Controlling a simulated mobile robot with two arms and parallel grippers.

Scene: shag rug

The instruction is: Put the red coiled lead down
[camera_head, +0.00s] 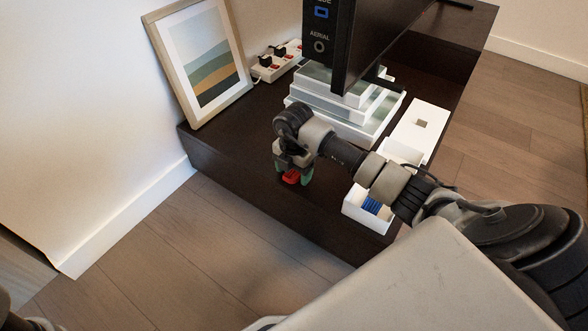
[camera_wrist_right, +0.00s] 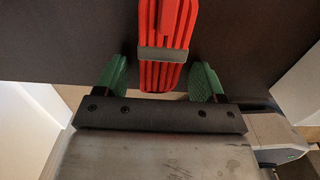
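The red coiled lead (camera_head: 291,178) is at the front part of the dark low cabinet top (camera_head: 245,130), under my right gripper (camera_head: 293,172). In the right wrist view the lead (camera_wrist_right: 163,75) is a flat red bundle with a grey band around it. It appears to lie on the dark surface. The green fingertips of my right gripper (camera_wrist_right: 161,82) stand open on either side of the bundle, with a visible gap on each side. My left gripper is not in view.
A white open box (camera_head: 354,212) with blue items (camera_head: 372,205) stands right of the gripper, another white box (camera_head: 421,127) behind it. A white stepped stand (camera_head: 335,118) carries a dark screen (camera_head: 375,40). A framed picture (camera_head: 172,60) and power strip (camera_head: 275,66) are behind.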

